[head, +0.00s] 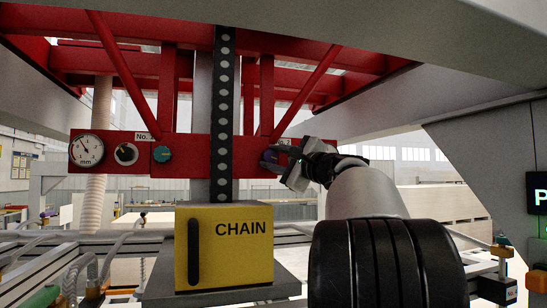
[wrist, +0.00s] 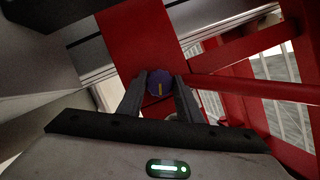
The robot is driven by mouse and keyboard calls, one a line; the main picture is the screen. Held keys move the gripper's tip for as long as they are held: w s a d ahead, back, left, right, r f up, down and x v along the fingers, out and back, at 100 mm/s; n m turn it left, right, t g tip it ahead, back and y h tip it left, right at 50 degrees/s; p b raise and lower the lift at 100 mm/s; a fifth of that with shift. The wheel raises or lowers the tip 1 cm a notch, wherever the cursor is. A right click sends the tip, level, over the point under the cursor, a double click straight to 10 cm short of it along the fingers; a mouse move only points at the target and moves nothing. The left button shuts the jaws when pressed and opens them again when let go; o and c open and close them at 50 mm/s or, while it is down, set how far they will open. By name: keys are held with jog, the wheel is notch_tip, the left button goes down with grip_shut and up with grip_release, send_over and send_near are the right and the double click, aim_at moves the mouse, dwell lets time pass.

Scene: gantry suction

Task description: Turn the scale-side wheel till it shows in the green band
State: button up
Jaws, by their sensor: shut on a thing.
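A red beam (head: 190,142) carries a round white mm scale (head: 87,150) at its left end, with a small black-and-white dial (head: 126,153) beside it. A teal wheel (head: 162,154) sits right of that dial, on the scale's side of the beam. A purple wheel (head: 268,158) is further right, past the black chain. My gripper (head: 277,159) is at the purple wheel. In the wrist view the purple wheel (wrist: 160,84), with a yellow mark, sits between my two fingers, which are shut on it. I cannot make out a green band on the small dial.
The black chain (head: 222,110) hangs between the two wheels, above a yellow box marked CHAIN (head: 224,245). Red diagonal struts (head: 122,72) rise above the beam. Rails and hoses cross below it. The front of the teal wheel is clear.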

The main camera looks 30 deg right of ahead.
jog(key=shift+r+n, duration=0.1)
jog(key=shift+n, duration=0.3)
jog(key=o, duration=1)
jog(key=shift+o, duration=0.2)
jog(key=b+v, duration=0.2)
jog(key=v, duration=1.5)
jog(key=shift+s, duration=0.2)
jog(key=shift+d+r, duration=0.1)
jog(key=shift+r, duration=0.05)
